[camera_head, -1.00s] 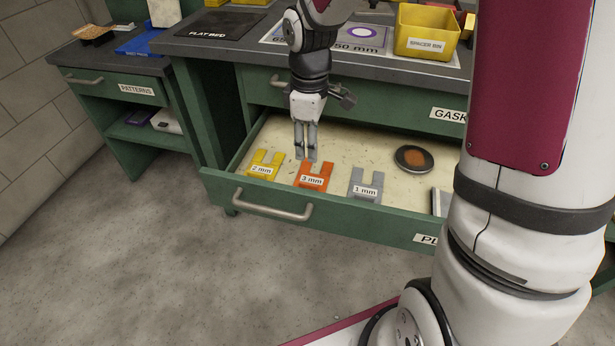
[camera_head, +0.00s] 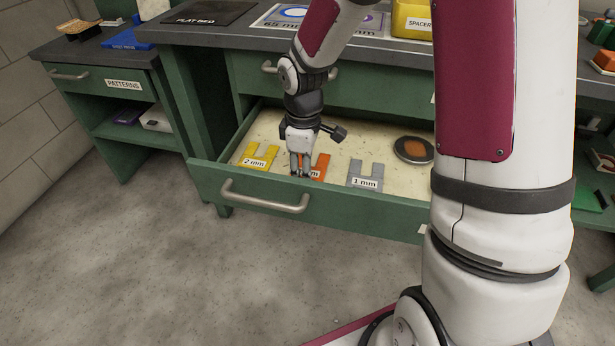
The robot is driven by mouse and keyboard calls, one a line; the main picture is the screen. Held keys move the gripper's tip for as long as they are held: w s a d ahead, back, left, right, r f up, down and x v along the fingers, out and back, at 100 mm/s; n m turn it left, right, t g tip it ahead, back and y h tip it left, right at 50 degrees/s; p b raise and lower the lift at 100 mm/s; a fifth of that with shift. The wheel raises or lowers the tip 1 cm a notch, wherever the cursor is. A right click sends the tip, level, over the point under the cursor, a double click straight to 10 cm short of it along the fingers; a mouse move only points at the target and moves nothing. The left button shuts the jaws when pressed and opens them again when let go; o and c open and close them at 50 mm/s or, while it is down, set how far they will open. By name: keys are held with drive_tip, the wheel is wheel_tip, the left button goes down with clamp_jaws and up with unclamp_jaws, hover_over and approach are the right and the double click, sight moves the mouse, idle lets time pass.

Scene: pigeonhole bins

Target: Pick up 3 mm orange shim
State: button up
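The 3 mm orange shim (camera_head: 322,164) lies in the open green drawer, between a yellow shim and a grey shim. My gripper (camera_head: 300,172) points down at the left part of the orange shim and hides much of it, including most of its label. The fingertips look close to the shim or touching it. The fingers appear near each other, but I cannot tell whether they are apart or closed on the shim.
The yellow 2 mm shim (camera_head: 259,156) is just left of my gripper, and the grey 1 mm shim (camera_head: 366,175) is to the right. A round dark disc with an orange centre (camera_head: 414,149) lies farther right. The drawer front (camera_head: 330,206) rises before the shims.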

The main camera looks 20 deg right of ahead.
drive_tip(key=shift+f, duration=0.4)
drive_tip(key=shift+r, duration=0.1)
clamp_jaws()
drive_tip(key=shift+r, duration=0.1)
